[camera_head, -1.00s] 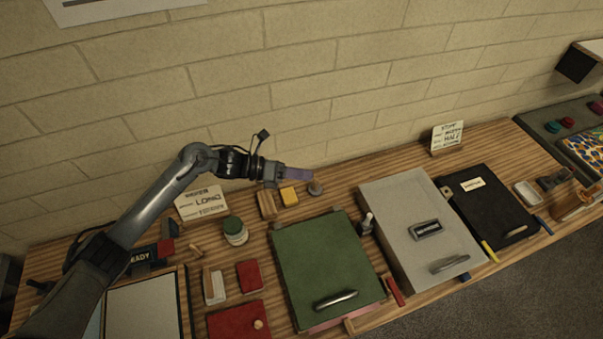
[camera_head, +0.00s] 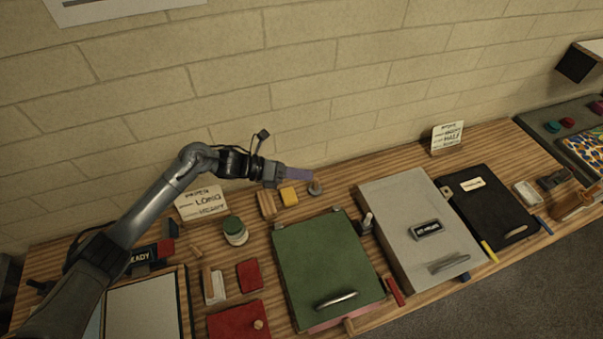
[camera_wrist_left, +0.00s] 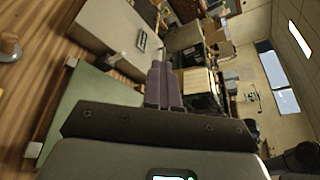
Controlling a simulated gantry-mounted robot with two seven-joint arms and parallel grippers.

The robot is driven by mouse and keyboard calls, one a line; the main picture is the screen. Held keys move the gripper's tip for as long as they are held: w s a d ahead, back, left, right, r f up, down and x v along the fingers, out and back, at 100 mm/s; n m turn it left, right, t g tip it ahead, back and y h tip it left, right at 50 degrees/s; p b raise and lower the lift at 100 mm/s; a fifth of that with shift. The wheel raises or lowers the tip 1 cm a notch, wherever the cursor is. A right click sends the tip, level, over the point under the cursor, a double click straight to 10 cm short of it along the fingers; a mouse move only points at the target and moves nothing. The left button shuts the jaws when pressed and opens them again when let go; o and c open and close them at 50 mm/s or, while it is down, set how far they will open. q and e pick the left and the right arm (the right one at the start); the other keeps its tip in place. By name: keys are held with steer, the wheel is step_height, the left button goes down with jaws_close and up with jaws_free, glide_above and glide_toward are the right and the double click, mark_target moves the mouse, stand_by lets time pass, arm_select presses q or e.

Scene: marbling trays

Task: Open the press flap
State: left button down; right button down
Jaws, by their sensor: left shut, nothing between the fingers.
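Several hinged-looking flat lids lie closed on the wooden table. The green lid (camera_head: 320,255) has a metal bar handle (camera_head: 337,300) near its front edge. The grey lid (camera_head: 392,205) has a dark label and a bar handle (camera_head: 449,262). The black lid (camera_head: 482,205) has a pale label and a small handle. I cannot read which one is the press flap. My left gripper (camera_head: 303,174) is shut and empty, above the table's back edge, behind the green lid. Its purple fingers are together in the left wrist view (camera_wrist_left: 163,75). My right gripper is not in view.
The brick wall rises close behind my left gripper. A yellow block (camera_head: 289,196), a round grey weight (camera_head: 315,188) and a green-lidded jar (camera_head: 235,231) stand near it. A LONG card (camera_head: 203,202) stands left. Red pads (camera_head: 250,274) lie left of the green lid.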

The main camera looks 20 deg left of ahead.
arm_select(q)
steer(key=c, duration=1.8)
jaws_free()
steer(key=shift+c, duration=0.2)
steer(key=o, duration=0.5)
steer(key=shift+c, duration=0.2)
steer(key=shift+a, duration=0.1)
steer(key=b+v, duration=0.3)
steer(key=v, duration=0.7)
steer(key=shift+s+a, duration=0.2)
steer(key=shift+a, duration=0.1)
